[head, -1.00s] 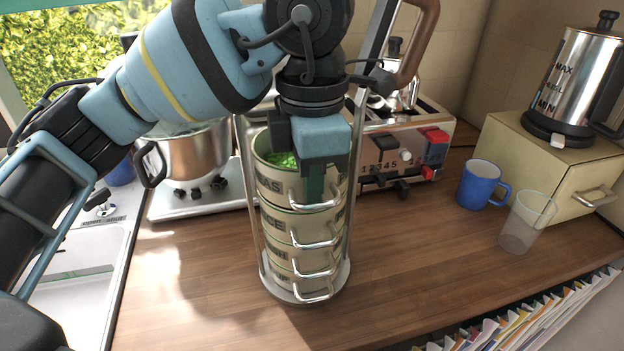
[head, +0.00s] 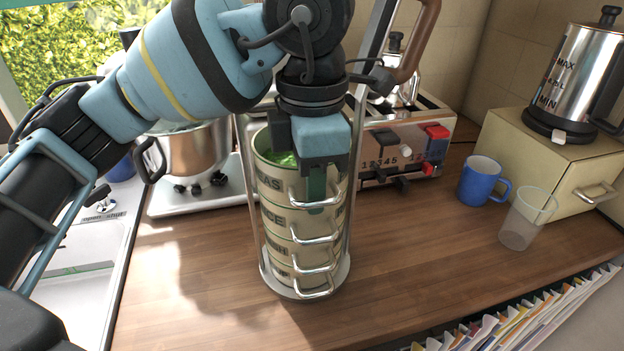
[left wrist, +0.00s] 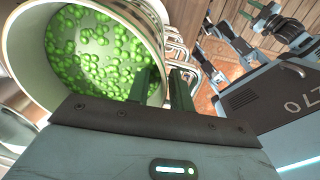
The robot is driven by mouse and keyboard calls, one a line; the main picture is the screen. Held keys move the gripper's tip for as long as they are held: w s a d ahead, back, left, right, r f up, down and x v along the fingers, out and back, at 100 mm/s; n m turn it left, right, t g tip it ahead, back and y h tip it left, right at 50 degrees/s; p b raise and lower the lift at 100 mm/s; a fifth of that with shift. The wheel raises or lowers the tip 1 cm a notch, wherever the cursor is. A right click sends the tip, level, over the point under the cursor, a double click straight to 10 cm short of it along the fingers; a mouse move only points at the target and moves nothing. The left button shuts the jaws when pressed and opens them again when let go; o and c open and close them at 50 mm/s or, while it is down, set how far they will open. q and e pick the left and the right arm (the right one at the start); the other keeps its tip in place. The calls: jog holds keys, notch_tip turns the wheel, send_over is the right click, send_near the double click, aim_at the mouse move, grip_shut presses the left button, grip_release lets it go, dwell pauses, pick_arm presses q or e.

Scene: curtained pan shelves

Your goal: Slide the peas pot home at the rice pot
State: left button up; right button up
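The peas pot (head: 270,186), cream and full of green peas, is the top pot in a stack between the uprights of a metal carrier (head: 347,268). The rice pot (head: 272,219) is directly beneath it; I cannot tell whether they are fully seated together. My left gripper (head: 316,188) points down at the peas pot's front rim, above its wire handle. In the left wrist view, the fingers (left wrist: 164,90) straddle the pot wall, one over the peas (left wrist: 92,45) and one outside, and look shut on it.
More labelled pots sit below the rice pot. A blue mug (head: 478,183) and clear glass (head: 524,222) are farther right. The counter in front is clear.

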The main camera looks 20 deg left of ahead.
pick_arm(q)
jog(key=shift+o, duration=0.7)
notch_tip(320, 180, up, 8)
jog(key=shift+f+p, duration=0.1)
jog(key=shift+p, duration=0.3)
dwell(0.4)
